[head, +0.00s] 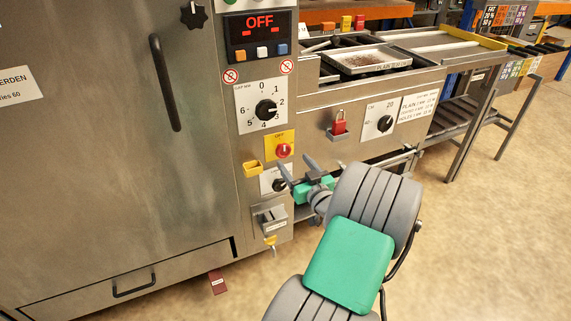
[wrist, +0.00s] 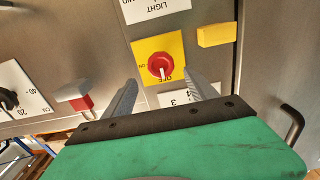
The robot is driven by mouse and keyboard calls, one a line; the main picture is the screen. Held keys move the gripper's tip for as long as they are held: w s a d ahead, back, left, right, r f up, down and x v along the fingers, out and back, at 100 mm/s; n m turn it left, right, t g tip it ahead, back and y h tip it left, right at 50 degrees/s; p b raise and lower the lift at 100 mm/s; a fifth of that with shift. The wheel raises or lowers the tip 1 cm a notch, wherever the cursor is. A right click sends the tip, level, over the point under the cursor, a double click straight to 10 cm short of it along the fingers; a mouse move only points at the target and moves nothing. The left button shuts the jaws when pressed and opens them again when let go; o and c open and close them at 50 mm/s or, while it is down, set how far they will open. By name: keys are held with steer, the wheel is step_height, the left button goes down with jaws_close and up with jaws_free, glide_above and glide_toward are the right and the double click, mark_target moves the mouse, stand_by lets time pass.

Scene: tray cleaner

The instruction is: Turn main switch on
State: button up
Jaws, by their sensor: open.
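The main switch is a red rotary knob (head: 283,150) on a yellow plate, low on the machine's control column. It also shows in the wrist view as a red knob (wrist: 160,66), upside down, with its white mark toward the word OFF. The display (head: 259,33) above reads OFF. My gripper (head: 296,168) is open and empty, just below and right of the knob in the head view. In the wrist view its two grey fingers (wrist: 161,88) point toward the yellow plate, one on each side of the knob's lower area. I see no contact with the knob.
A numbered black dial (head: 266,110) sits above the switch, and another black knob (head: 278,185) sits below it, partly behind my gripper. A yellow block (head: 253,168) sticks out at lower left.

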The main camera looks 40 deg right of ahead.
mark_target(284, 151)
steer(key=x, duration=0.6)
steer(key=shift+w, duration=0.35)
steer(key=shift+c, duration=0.3)
steer(key=c, duration=1.2)
steer(key=shift+c, duration=0.2)
